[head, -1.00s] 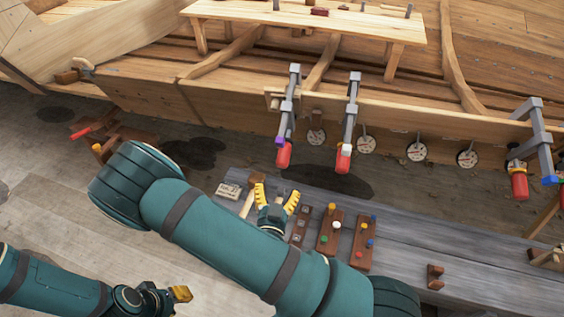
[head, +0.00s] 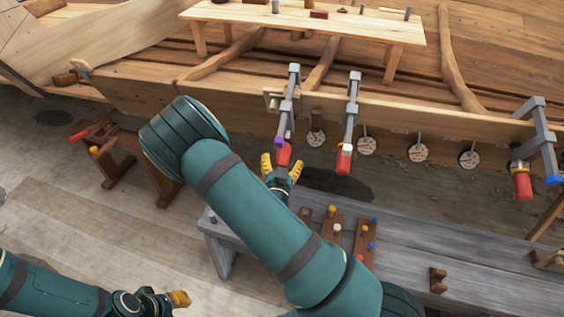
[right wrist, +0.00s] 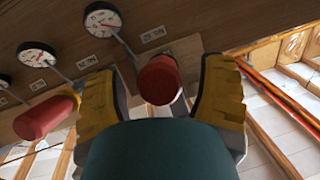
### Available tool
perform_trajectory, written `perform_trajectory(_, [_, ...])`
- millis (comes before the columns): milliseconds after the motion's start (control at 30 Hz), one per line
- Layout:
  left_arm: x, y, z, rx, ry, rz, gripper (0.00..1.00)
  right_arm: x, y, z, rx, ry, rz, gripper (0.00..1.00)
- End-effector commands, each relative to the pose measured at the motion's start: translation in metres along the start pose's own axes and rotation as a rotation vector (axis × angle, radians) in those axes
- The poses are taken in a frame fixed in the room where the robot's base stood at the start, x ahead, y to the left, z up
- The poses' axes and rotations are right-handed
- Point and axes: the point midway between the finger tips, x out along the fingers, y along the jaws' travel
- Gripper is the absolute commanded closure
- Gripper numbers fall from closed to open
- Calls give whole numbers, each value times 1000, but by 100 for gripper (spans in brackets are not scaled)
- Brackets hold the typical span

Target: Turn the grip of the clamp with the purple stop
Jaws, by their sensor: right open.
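The clamp with the purple stop (head: 279,139) hangs on the hull plank in the head view, its grey bar upright. Its red grip (head: 284,152) points down toward me. My right gripper (head: 282,167) is open, with its yellow fingers on either side of the lower part of this grip. In the right wrist view the red grip (right wrist: 158,80) stands between the two spread fingers, with a gap visible on both sides. My left gripper (head: 178,299) is low at the left, away from the clamps; its opening is unclear.
A neighbouring clamp with a white stop and red grip (head: 344,162) hangs close on the right. Another clamp with a blue-tipped bar (head: 541,138) is far right. Several dial gauges (head: 418,152) line the plank. A grey bench (head: 420,255) with peg blocks lies below.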

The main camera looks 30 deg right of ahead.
Motion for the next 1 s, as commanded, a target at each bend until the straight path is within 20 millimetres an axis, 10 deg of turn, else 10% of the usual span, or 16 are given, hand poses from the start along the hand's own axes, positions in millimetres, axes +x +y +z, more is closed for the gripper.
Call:
perform_trajectory(233, [0, 0, 0, 0, 0, 0, 63, 0, 0, 0, 0, 0, 0, 98])
perform_trajectory(1000, [-34, 13, 3, -3, -15, 1, 63, -1, 0, -3, 227, -2, -101, 99])
